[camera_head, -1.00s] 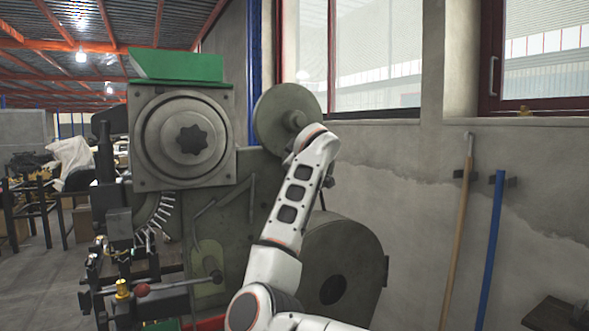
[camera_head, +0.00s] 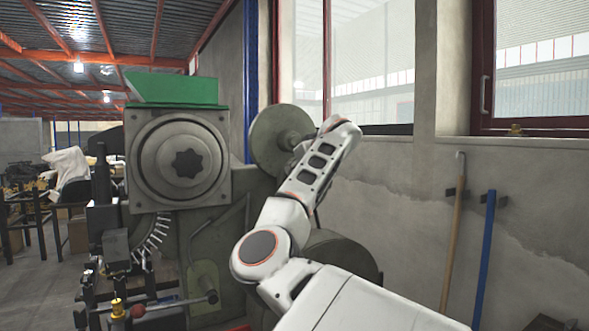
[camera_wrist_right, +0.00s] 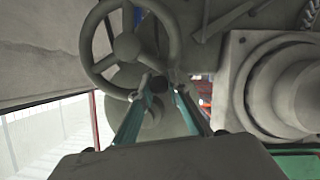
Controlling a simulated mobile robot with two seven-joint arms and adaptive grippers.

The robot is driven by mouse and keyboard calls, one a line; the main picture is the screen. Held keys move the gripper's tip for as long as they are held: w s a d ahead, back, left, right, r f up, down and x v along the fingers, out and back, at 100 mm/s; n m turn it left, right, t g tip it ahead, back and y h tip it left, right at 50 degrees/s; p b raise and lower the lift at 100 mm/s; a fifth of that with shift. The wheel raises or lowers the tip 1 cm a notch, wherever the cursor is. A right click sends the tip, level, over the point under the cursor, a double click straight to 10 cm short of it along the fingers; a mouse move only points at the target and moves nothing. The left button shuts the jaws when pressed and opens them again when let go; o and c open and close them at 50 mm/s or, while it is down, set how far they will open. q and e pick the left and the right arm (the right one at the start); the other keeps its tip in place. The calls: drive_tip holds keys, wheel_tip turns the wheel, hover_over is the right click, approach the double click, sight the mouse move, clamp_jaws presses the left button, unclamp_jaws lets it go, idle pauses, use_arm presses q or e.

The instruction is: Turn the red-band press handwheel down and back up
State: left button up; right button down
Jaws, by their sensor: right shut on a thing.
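The grey spoked handwheel (camera_wrist_right: 128,46) shows at the top of the right wrist view. My right gripper (camera_wrist_right: 165,88) is at the lower right of its rim, with a dark round grip piece between the fingertips. In the head view my right arm reaches up to the press's side, and its fingers and the handwheel are hidden there. The press (camera_head: 182,162) is grey-green, with a large round front boss and a green top. I cannot make out a red band on it. My left gripper is not in view.
A large disc (camera_head: 282,141) sits on the press's right side, close to my right wrist. A lever with a red knob (camera_head: 138,311) sticks out low in front. Wall and window are close behind; a brown pole (camera_head: 452,235) and blue pole (camera_head: 485,260) lean at right.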

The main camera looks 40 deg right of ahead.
drive_tip(key=shift+s+d+r, duration=0.1)
idle(0.3)
drive_tip(key=c, duration=1.9)
unclamp_jaws()
drive_tip(key=v, duration=1.2)
